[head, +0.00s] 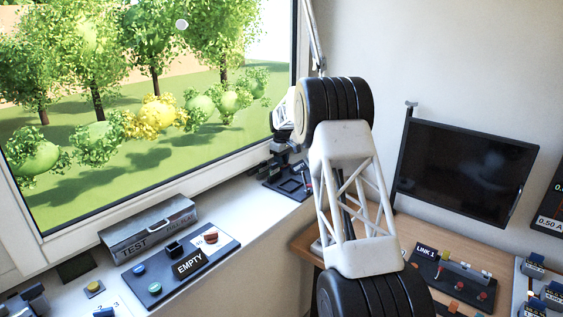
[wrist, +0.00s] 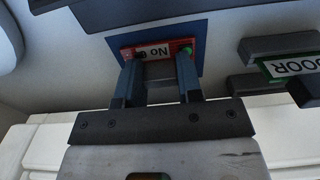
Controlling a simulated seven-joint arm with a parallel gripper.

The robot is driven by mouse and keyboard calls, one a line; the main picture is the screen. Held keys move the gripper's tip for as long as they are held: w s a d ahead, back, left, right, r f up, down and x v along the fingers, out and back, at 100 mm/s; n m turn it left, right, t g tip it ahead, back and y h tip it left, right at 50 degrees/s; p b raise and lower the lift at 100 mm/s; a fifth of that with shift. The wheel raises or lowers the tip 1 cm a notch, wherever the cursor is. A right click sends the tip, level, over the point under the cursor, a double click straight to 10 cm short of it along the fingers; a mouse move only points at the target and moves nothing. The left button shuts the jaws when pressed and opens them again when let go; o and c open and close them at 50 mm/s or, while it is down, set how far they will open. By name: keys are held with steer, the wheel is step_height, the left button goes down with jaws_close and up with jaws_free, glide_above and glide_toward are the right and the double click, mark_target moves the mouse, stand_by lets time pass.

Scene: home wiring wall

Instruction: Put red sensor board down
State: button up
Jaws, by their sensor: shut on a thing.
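The red sensor board (wrist: 127,51) shows in the wrist view, with a white label reading "No" and a green part at its right end. My gripper (wrist: 159,67) is shut on it, one finger at each side. A blue flat surface (wrist: 203,32) lies behind the board. I cannot tell whether the board touches it. In the head view my gripper is mostly hidden behind my arm, above the far end of the white sill, and the board cannot be made out clearly there.
In the wrist view, a dark holder with a green-edged "DOOR" label (wrist: 290,66) stands to the right. In the head view, a dark tray (head: 286,190) lies on the sill near my gripper. An "EMPTY" panel (head: 220,240) and a grey "TEST" box (head: 150,228) stand nearer.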

steer(key=shift+f, duration=0.1)
steer(key=o, duration=0.9)
step_height(320, 180, up, 12)
steer(key=shift+r, duration=0.1)
stand_by(0.5)
stand_by(0.5)
